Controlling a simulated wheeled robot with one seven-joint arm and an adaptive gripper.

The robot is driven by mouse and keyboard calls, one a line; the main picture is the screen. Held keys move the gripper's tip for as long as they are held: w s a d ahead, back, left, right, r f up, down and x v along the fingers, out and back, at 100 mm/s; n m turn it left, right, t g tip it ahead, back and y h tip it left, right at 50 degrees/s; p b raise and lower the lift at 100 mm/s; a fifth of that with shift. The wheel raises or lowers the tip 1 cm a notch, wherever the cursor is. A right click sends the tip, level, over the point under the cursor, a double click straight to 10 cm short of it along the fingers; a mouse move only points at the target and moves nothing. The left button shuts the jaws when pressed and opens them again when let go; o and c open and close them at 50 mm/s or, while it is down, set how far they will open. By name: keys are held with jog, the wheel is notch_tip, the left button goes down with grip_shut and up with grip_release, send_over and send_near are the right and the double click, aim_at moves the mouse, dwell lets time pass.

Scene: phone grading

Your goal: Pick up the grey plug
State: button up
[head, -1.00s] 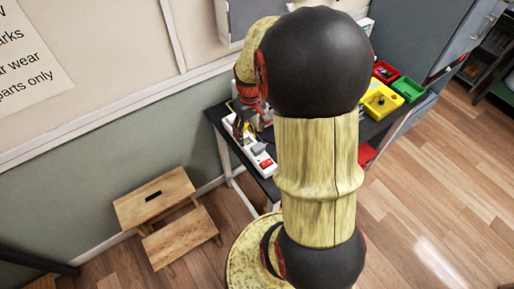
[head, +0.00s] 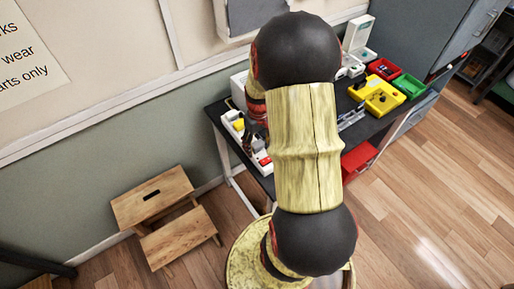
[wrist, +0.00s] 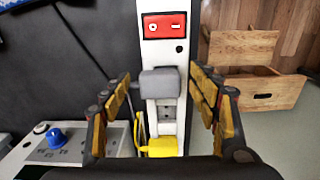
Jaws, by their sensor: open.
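The grey plug (wrist: 160,82) sits on the white power strip (wrist: 163,60), below its red switch, in the wrist view. A yellow plug (wrist: 160,147) is on the same strip, nearer my wrist. My gripper (wrist: 159,77) is open, with one finger on each side of the grey plug and visible space between them and it. In the head view the power strip (head: 264,164) lies along the table's left edge. The dark fingers of my gripper (head: 248,136) are over it there. I cannot make out the grey plug in the head view.
A grey box with a blue knob (wrist: 54,138) stands left of the strip. A wooden step stool (head: 155,197) is on the floor beside the table. Yellow (head: 366,98), red (head: 380,67) and green (head: 409,86) trays are on the table's right part.

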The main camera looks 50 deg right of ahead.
jog(key=shift+r, duration=0.1)
jog(key=c, duration=1.3)
